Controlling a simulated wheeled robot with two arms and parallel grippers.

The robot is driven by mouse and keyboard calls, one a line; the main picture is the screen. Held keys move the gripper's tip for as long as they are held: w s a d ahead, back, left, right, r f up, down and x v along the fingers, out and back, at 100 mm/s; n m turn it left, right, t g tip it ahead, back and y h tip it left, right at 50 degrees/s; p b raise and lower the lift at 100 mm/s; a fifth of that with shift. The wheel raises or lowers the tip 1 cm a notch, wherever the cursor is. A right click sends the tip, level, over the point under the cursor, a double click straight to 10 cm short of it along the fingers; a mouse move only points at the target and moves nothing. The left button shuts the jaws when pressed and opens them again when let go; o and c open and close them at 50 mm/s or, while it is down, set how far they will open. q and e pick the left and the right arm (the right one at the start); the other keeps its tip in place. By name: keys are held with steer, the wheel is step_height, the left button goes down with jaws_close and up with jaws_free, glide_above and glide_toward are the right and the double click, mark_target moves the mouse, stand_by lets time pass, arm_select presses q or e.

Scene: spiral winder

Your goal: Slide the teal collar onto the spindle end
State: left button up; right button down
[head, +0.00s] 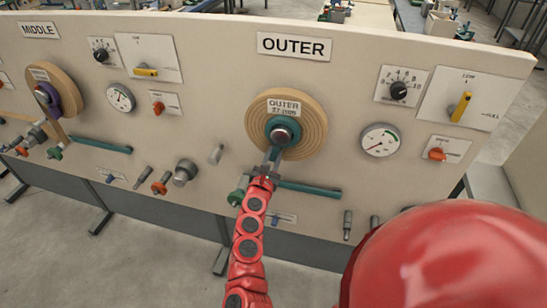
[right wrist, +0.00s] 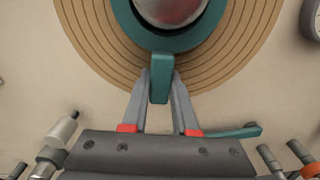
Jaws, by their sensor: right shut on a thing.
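The teal collar (head: 270,133) is at the OUTER station, and its ring shows around the spindle end (head: 283,135), a rounded metal knob. In the right wrist view the collar (right wrist: 130,30) curves under the metal spindle end (right wrist: 170,8), and its upper part is cut off by the picture edge. A teal tab (right wrist: 160,80) hangs down from the ring. My right gripper (head: 272,158) is below the spindle, its two fingers (right wrist: 160,85) shut on this tab. How far along the spindle the collar sits, I cannot tell. My left gripper is not in view.
A tan grooved disc (head: 314,112) lies behind the collar on the upright panel (head: 220,60). A teal bar (head: 315,189) sticks out below right. A gauge (head: 381,140) and knobs are to the right. The MIDDLE station's disc (head: 66,82) is at left.

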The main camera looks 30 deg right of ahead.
steer(key=c, duration=0.6)
jaws_free()
steer(key=o, duration=0.5)
steer(key=shift+b+v, duration=0.45)
steer(key=shift+v, duration=0.8)
steer(key=shift+b+v, duration=0.9)
steer(key=shift+v, duration=1.9)
